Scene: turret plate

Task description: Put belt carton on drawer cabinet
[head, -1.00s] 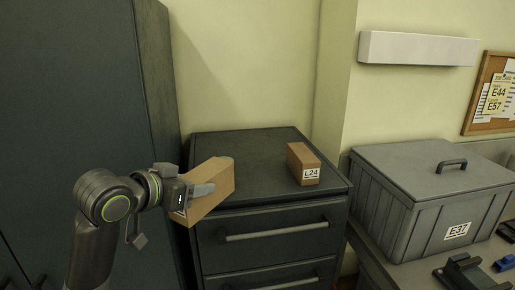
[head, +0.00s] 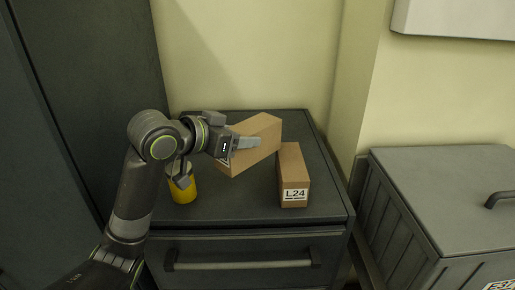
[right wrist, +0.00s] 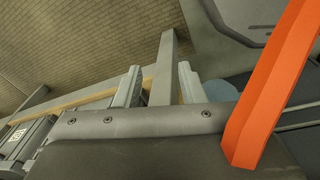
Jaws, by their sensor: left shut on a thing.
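My left gripper (head: 240,146) is shut on a plain brown carton (head: 263,133), taken as the belt carton, and holds it tilted over the back of the drawer cabinet's dark top (head: 235,205). Whether the carton touches the top cannot be told. A second brown carton (head: 294,172), labelled L24, stands on the cabinet just right of it; the two overlap in view and I cannot tell if they touch. My right gripper (right wrist: 158,88) shows in the right wrist view with its two grey fingers apart and nothing seen between them but background.
A yellow cylinder (head: 183,188) stands on the cabinet's left side, partly behind my left arm. A grey lidded bin (head: 440,200) stands to the right. A tall dark cabinet (head: 85,90) rises at the left. The cabinet top's front is clear. An orange bar (right wrist: 268,85) crosses the right wrist view.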

